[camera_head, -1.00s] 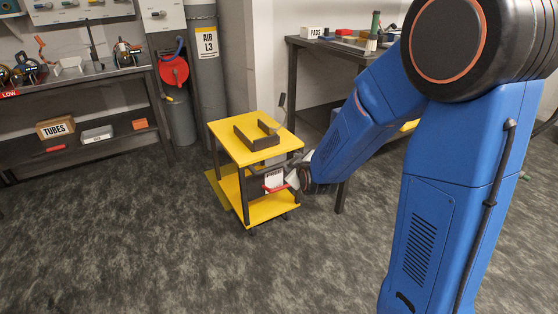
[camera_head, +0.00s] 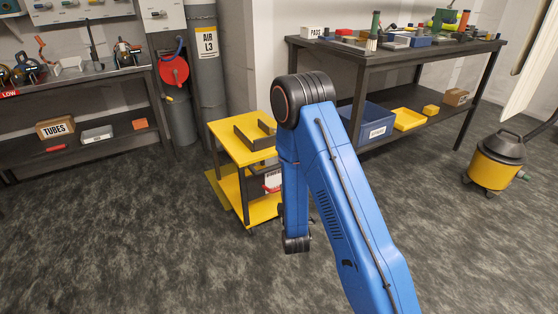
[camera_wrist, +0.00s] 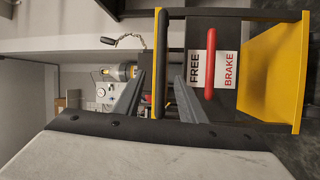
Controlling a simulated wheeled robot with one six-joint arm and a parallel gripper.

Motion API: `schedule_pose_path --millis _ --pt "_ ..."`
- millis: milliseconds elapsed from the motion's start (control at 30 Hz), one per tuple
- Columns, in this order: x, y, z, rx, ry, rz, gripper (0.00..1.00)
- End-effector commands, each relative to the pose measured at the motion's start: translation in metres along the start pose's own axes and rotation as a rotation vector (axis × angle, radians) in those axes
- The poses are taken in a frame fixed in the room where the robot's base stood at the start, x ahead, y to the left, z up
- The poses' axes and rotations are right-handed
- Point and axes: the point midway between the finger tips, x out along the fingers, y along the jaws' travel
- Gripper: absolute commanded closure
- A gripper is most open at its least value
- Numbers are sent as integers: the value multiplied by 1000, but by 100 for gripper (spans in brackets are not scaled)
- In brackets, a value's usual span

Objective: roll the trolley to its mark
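The yellow trolley (camera_head: 232,149), with two shelves and dark posts, stands upright on the floor. My arm hides its right side in the head view. In the wrist view the trolley appears turned sideways, with a yellow shelf (camera_wrist: 273,75) at right. A red lever (camera_wrist: 210,65) crosses a plate reading FREE and BRAKE (camera_wrist: 228,70). My gripper (camera_wrist: 157,82) is open; its two dark fingers stand apart. A dark bar (camera_wrist: 160,50) appears between them, not gripped. My gripper is hidden in the head view.
A bench (camera_head: 360,65) with a blue bin (camera_head: 368,124) below stands behind right. A grey pillar (camera_head: 205,85) and a tool bench (camera_head: 80,82) stand behind left. A yellow vacuum (camera_head: 495,160) stands far right. The front floor is clear.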

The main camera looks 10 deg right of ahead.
Motion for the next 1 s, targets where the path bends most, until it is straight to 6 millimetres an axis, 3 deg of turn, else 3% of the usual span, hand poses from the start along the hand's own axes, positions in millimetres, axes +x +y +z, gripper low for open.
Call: schedule_pose_path --millis 200,367,1000 --pt "-10 -11 -1 -73 11 51 63" --pt "-3 -11 -1 -81 11 61 63" --pt "104 -4 -2 -80 11 62 63"
